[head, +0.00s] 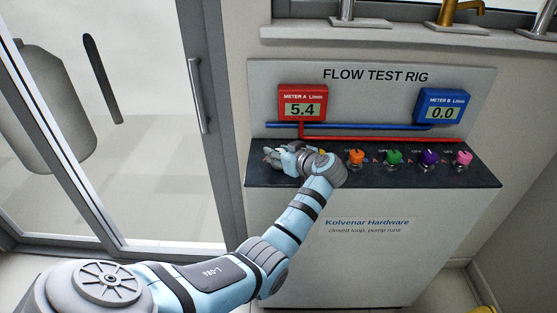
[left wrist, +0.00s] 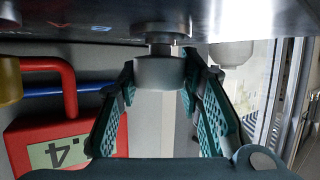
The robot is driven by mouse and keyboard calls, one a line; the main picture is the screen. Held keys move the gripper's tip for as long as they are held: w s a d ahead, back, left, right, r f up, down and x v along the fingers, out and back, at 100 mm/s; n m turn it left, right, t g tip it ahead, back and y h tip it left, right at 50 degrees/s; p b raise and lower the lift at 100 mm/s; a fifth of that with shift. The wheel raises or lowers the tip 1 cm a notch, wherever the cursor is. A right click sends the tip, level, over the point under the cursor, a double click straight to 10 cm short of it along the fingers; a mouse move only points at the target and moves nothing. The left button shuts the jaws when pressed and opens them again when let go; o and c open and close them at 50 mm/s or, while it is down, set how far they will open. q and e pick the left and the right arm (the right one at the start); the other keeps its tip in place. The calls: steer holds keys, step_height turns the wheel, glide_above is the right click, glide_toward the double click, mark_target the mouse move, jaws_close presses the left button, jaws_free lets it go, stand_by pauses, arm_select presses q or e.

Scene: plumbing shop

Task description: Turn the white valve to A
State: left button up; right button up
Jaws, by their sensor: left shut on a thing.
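A pale grey-white valve knob (left wrist: 160,72) hangs from a short stem in the upside-down left wrist view. My left gripper (left wrist: 159,80) is shut on it, with one teal finger on each side. In the head view my left gripper (head: 277,155) is at the left end of the dark panel, and its wrist hides most of that knob. The red meter A (head: 302,103) reads 5.4 and the blue meter B (head: 442,105) reads 0.0. The knob's pointing direction cannot be made out. My right gripper is not in view.
Orange (head: 356,157), green (head: 394,157), purple (head: 429,157) and pink (head: 463,158) valves line the panel to the right. A glass door (head: 150,120) stands at left.

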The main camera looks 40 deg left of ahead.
arm_select(q)
steer(key=shift+f, duration=0.1)
stand_by(0.3)
steer(key=o, duration=1.2)
steer(key=shift+c, duration=0.2)
steer(key=v, duration=1.2)
